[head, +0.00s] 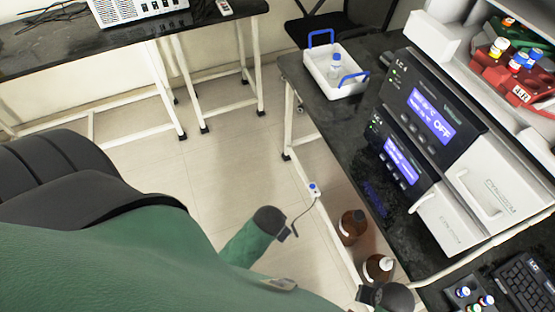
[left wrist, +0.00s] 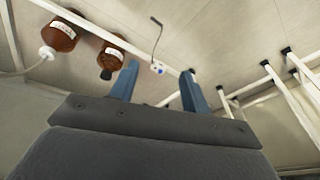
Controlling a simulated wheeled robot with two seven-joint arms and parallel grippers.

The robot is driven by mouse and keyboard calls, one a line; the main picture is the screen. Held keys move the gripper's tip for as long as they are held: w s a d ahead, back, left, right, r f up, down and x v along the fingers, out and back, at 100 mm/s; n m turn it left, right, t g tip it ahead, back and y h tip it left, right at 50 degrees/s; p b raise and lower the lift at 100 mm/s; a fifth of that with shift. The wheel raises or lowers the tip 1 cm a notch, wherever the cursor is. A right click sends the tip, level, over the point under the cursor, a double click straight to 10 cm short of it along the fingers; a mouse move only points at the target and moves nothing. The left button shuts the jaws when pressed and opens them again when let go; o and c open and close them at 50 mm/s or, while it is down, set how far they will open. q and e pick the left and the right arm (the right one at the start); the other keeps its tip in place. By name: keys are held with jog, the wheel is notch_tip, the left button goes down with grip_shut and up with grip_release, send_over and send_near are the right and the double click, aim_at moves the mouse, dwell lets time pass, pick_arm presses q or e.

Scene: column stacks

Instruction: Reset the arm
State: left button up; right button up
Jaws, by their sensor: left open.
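My left gripper (left wrist: 160,69) shows in the left wrist view, with its two blue fingers spread apart and nothing between them. Beyond the fingers are the pale floor and a small white and blue item (left wrist: 158,68) with a thin dark wire. Large green and dark parts of my own body fill the lower left of the head view. I cannot make out the left fingers there. My right gripper's fingers do not show in either view.
A black bench (head: 314,101) carries a white tray (head: 318,76) with a bottle, and two stacked instruments with lit displays (head: 432,117). Brown bottles (head: 352,226) stand low beside the bench, also in the left wrist view (left wrist: 58,36). The tiled floor (head: 240,165) is open.

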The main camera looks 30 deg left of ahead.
pick_arm(q)
jog(key=s+d+g+h, duration=0.1)
jog(key=s+d+g, duration=0.1)
jog(key=s, duration=0.3)
jog(key=shift+s+d+n+h, duration=0.3)
jog(key=shift+d, duration=0.45)
